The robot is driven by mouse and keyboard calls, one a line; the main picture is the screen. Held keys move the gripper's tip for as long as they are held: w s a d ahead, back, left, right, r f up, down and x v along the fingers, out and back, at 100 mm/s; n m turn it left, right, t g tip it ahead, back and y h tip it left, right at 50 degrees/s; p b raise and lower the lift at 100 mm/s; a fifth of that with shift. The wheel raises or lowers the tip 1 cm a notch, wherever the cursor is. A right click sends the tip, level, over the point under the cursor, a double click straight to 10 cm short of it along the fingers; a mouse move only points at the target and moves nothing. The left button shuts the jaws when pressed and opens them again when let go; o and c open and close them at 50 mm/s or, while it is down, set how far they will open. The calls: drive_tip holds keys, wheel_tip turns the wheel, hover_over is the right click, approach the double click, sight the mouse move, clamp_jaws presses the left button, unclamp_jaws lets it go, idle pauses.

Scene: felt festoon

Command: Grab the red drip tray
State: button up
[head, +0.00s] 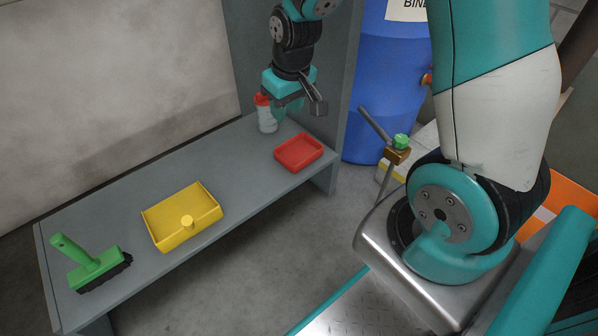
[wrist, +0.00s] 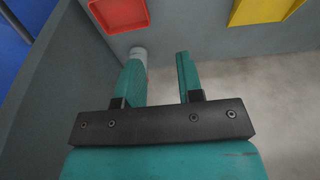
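The red drip tray (head: 299,151) is a small shallow tray lying on the right end of the grey shelf, near its front edge. It also shows at the top left of the wrist view (wrist: 121,13), beyond the fingers. My gripper (head: 298,108) is above the shelf, up and to the left of the tray in the head view, and apart from it. In the wrist view the two teal fingers (wrist: 160,75) stand apart with a gap between them and nothing held.
A yellow dustpan-like tray (head: 168,226) and a green brush (head: 88,261) lie farther left on the shelf (head: 110,212). A blue barrel (head: 375,95) stands right of the shelf's end panel.

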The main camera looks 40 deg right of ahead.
approach(283, 159)
drive_tip(key=f+b, duration=0.1)
drive_tip(key=b, duration=0.1)
drive_tip(key=f+b, duration=0.3)
drive_tip(key=b, duration=0.1)
drive_tip(key=shift+w+f, duration=0.2)
drive_tip(key=shift+w, duration=0.05)
drive_tip(key=f+b, duration=0.2)
drive_tip(key=f, duration=0.1)
drive_tip(key=w+f+b, duration=0.1)
drive_tip(key=f+b, duration=0.1)
drive_tip(key=b, duration=0.1)
drive_tip(key=shift+w+f, duration=0.15)
drive_tip(key=shift+f, duration=0.25)
drive_tip(key=shift+r, duration=0.1)
clamp_jaws()
